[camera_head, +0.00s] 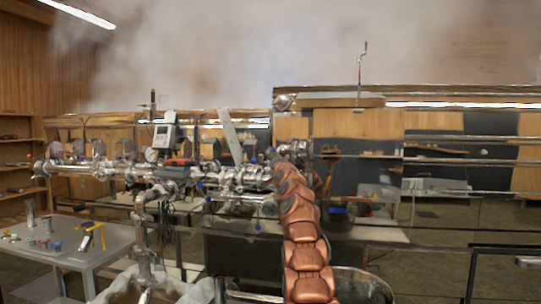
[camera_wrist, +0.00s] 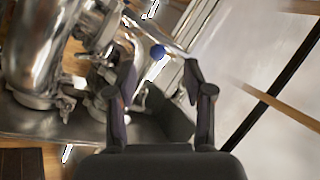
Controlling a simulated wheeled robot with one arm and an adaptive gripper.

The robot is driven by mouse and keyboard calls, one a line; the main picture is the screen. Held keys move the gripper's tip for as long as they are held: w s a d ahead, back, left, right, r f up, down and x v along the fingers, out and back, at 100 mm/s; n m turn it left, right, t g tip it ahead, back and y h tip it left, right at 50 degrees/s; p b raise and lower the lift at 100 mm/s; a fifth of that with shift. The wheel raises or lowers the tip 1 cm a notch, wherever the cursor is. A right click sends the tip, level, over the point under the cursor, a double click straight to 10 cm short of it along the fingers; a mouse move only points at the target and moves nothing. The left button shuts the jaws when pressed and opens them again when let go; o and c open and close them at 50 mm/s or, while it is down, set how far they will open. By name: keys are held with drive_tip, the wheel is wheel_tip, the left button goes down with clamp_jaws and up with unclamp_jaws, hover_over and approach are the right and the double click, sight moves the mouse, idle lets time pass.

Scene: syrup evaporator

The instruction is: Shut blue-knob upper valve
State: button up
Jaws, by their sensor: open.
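In the wrist view, a round blue knob (camera_wrist: 158,51) shows between and a little beyond the fingertips of my open gripper (camera_wrist: 160,78). Shiny steel pipework (camera_wrist: 75,50) fills the left of this view, close to the left finger. In the head view, steel pipes and valves (camera_head: 140,171) run along the evaporator, with small blue knobs, one (camera_head: 257,226) hanging low and another (camera_head: 201,184) further left. My copper-coloured arm hides the gripper and part of the pipework there.
A grey table (camera_head: 95,262) with small tools and cups stands at the left. A boxy meter (camera_head: 165,134) and a gauge sit above the pipes. Steam drifts over the evaporator. Horizontal metal rails (camera_head: 460,160) cross the right side.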

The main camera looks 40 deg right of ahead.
sight(274, 150)
drive_tip(key=shift+w+d+r+h+p, duration=0.25)
drive_tip(key=shift+d+r+p, duration=0.35)
drive_tip(key=shift+p, duration=0.65)
drive_tip(key=shift+w+d+p, duration=0.4)
drive_tip(key=shift+w+p, duration=0.1)
drive_tip(key=shift+p, duration=0.7)
drive_tip(key=shift+w+d+r+p, duration=0.2)
drive_tip(key=shift+w+p, duration=0.15)
drive_tip(key=shift+p, duration=0.9)
drive_tip(key=p+x, duration=0.1)
drive_tip(key=p, duration=0.3)
drive_tip(key=shift+w+d, duration=0.15)
drive_tip(key=shift+w, duration=0.15)
drive_tip(key=p, duration=0.2)
drive_tip(key=shift+w+d+p, duration=0.2)
drive_tip(key=shift+w+p, duration=0.1)
drive_tip(key=shift+w, duration=0.1)
drive_tip(key=p, duration=0.3)
drive_tip(key=shift+w+d+r, duration=0.2)
drive_tip(key=shift+w+r, duration=0.1)
drive_tip(key=shift+w, duration=0.05)
drive_tip(key=shift+w+d+p, duration=0.2)
drive_tip(key=shift+w+p, duration=0.05)
drive_tip(key=shift+p, duration=1)
drive_tip(key=shift+w+d+p, duration=0.1)
drive_tip(key=shift+w+p, duration=0.05)
drive_tip(key=shift+p, duration=0.6)
